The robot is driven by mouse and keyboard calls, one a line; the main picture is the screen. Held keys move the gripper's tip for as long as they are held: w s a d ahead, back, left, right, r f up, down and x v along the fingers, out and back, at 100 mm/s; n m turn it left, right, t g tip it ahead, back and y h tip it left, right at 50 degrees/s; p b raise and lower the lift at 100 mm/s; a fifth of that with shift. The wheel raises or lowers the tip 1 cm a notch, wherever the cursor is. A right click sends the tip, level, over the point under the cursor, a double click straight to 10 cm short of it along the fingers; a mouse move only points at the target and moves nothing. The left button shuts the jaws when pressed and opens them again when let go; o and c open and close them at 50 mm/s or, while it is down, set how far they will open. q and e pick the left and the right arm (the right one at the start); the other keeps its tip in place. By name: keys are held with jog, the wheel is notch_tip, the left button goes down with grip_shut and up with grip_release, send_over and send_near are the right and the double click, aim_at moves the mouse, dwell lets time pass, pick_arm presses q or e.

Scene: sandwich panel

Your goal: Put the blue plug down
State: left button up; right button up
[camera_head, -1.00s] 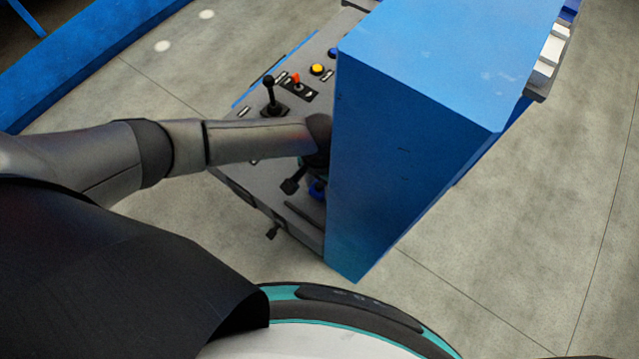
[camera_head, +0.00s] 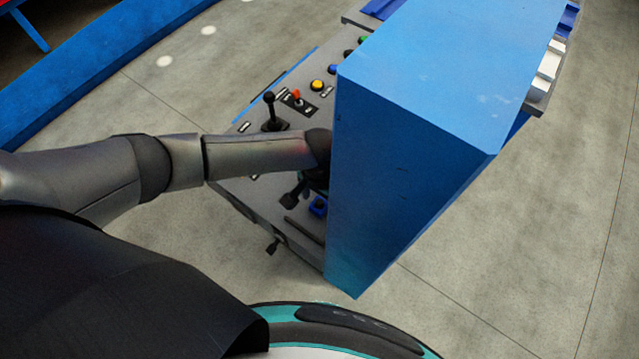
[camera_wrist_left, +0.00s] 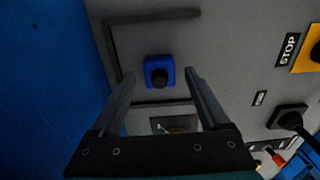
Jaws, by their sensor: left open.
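The blue plug (camera_head: 318,207) sits on the grey panel, beside the big blue housing. In the left wrist view the blue plug (camera_wrist_left: 158,64) is a blue square with a dark round middle, inside a dark L-shaped edging. My left gripper (camera_head: 296,193) is just above the panel near the plug, partly hidden by my forearm and the housing. In the left wrist view its two fingers (camera_wrist_left: 160,80) are open, one on each side of the plug, with gaps between. My right gripper is not in view.
The blue housing (camera_head: 420,120) rises at the right of my left arm and hides part of the grey panel (camera_head: 232,178). A black joystick (camera_head: 271,112), a red-tipped switch (camera_head: 297,97) and a yellow button (camera_head: 317,85) stand on the panel. Open floor lies around.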

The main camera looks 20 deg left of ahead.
aim_at(319, 202)
pick_arm(q)
notch_tip(319, 202, up, 12)
jog(key=p, duration=0.2)
jog(key=shift+f, duration=0.25)
dwell(0.4)
